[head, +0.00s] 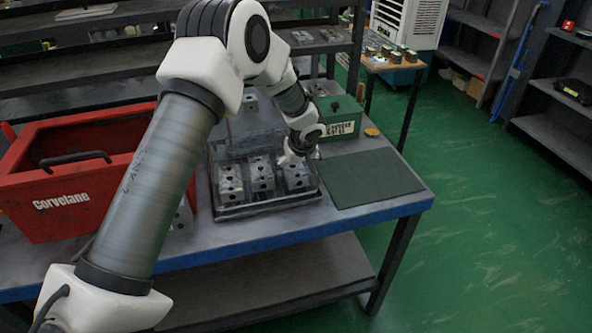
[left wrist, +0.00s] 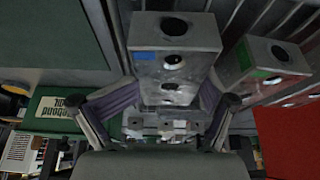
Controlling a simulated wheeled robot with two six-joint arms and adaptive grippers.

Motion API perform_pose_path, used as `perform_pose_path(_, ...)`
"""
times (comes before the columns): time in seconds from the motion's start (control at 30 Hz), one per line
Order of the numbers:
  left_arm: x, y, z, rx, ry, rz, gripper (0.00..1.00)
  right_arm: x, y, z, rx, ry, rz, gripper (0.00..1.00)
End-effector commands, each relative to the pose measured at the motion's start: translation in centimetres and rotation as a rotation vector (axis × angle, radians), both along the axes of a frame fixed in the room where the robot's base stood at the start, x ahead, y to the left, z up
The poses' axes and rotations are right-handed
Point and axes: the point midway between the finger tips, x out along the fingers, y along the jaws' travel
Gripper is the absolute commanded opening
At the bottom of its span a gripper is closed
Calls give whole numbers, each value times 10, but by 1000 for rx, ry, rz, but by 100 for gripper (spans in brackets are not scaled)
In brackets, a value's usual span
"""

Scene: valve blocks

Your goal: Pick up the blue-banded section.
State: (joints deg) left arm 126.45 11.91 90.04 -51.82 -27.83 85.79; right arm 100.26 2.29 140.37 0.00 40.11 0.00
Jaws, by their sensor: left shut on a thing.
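The blue-banded section (left wrist: 175,50) is a grey metal block with dark round holes and a small blue mark, in the middle of the left wrist view. In the head view it is the right block (head: 297,180) of the row in the dark tray (head: 268,207). My left gripper (left wrist: 168,97) is shut on it, one finger on each side. In the head view the left gripper (head: 290,158) is at the top of this block, partly hidden by its own wrist. I cannot tell whether the block is clear of the tray floor. My right gripper is not in view.
A green-marked block (left wrist: 268,62) stands close beside it. A red crate (head: 70,170) is left of the tray. A dark green mat (head: 372,177) lies bare to the right. A green box (head: 340,118) stands behind the mat.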

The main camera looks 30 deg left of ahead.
Motion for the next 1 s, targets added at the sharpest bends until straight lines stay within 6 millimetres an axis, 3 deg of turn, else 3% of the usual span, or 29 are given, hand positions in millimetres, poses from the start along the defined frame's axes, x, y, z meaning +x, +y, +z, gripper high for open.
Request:
perform_pose_path(0.53, 0, 0, 4, -1, 0, 1, 22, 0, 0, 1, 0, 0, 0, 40)
perform_pose_path(0.57, 0, 0, 7, -1, -1, 1, 14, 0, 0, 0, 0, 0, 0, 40)
perform_pose_path(0.77, 1, 0, 37, -1, -4, 1, 0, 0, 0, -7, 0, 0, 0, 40)
perform_pose_path(1.0, -51, -12, 37, -2, -1, -1, 0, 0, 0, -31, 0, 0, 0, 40)
